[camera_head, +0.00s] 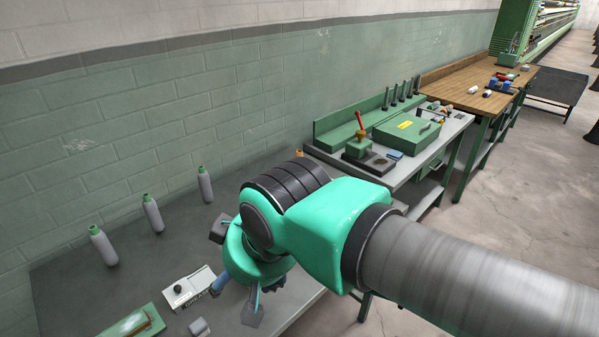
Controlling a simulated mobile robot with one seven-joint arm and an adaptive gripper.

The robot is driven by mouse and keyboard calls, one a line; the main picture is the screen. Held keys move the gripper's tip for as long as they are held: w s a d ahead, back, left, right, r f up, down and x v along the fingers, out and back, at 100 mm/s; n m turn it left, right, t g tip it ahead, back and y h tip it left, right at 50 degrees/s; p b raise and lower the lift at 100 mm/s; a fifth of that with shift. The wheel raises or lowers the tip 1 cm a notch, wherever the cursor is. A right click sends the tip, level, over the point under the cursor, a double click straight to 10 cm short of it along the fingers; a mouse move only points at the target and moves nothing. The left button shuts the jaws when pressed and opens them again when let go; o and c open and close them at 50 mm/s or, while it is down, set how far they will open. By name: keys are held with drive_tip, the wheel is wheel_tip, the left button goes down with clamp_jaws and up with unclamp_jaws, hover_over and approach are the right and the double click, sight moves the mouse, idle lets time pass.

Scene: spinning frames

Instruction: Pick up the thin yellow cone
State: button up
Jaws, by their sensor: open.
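I see no thing that is clearly a thin yellow cone. A small orange tip (299,153) shows just above my arm, near the wall; the rest of it is hidden, and I cannot tell what it is. My gripper (228,279) hangs at the lower middle, over the right part of the dark grey table (70,278). Its fingers are spread apart and I see nothing held between them. My green wrist and arm hide much of the table's right side.
Three grey bobbins with green tops (152,214) stand upright near the wall. A white box (188,288), a small grey cylinder (199,327) and a green board (133,323) lie at the front. Farther right are a bench with a green case (407,130) and a wooden bench (461,84).

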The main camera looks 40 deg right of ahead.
drive_tip(key=w+d+r+m+g+p, duration=0.1)
drive_tip(key=w+d+r+m+p, duration=0.3)
drive_tip(key=w, duration=0.3)
drive_tip(key=w+d+r+m+p, duration=0.2)
drive_tip(key=w+d+r+m, duration=0.1)
drive_tip(key=w+r, duration=0.4)
drive_tip(key=w+d+m+g+p, duration=0.2)
drive_tip(key=w+d+m+p, duration=0.5)
drive_tip(key=w+d, duration=0.8)
drive_tip(key=m+g+p, duration=0.1)
drive_tip(key=m+p, duration=0.9)
drive_tip(key=m, duration=0.5)
hover_over(301, 152)
drive_tip(key=shift+y, duration=0.4)
wheel_tip(301, 152, down, 17)
drive_tip(key=shift+w+r, duration=0.1)
drive_tip(key=shift+d+f, duration=0.45)
drive_tip(key=shift+f, duration=0.15)
